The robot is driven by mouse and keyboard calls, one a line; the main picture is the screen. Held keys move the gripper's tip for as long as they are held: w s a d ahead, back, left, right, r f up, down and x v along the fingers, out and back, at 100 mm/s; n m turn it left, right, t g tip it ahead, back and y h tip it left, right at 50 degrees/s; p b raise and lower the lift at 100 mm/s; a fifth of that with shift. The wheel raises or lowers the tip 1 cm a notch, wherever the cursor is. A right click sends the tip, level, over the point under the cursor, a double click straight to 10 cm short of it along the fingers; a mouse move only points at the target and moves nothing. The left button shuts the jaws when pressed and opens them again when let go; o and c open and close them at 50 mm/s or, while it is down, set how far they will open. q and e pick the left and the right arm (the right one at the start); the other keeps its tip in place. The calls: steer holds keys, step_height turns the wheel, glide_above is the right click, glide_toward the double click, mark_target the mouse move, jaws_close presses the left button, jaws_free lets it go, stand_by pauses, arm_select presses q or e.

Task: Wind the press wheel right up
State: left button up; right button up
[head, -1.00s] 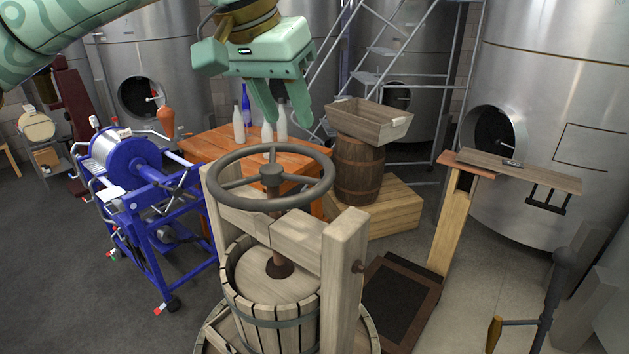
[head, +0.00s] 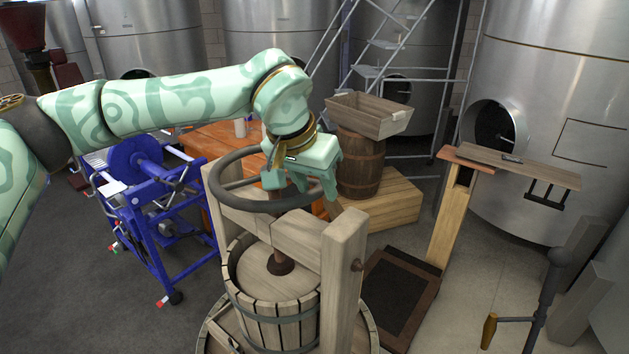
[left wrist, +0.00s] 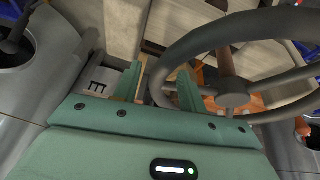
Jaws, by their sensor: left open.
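The press wheel (head: 250,206) is a dark grey ring on top of the wooden press frame (head: 343,262). It also shows in the left wrist view (left wrist: 205,40), with its hub and spokes. My left gripper (head: 308,187) is open at the wheel's right side and hides part of the rim. In the left wrist view its fingers (left wrist: 159,80) lie on either side of the rim; I cannot tell whether they touch it. Below, a round wooden press plate (head: 258,287) sits inside the slatted basket (head: 275,325). My right gripper is not in view.
A blue machine (head: 150,200) stands left of the press, before an orange table (head: 205,142). A barrel (head: 360,167) carrying a wooden trough (head: 365,113) stands behind. A post with a shelf (head: 530,167) is at right. Floor at lower left is clear.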

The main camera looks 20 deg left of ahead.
arm_select(q)
jaws_close()
steer(key=shift+w, duration=0.15)
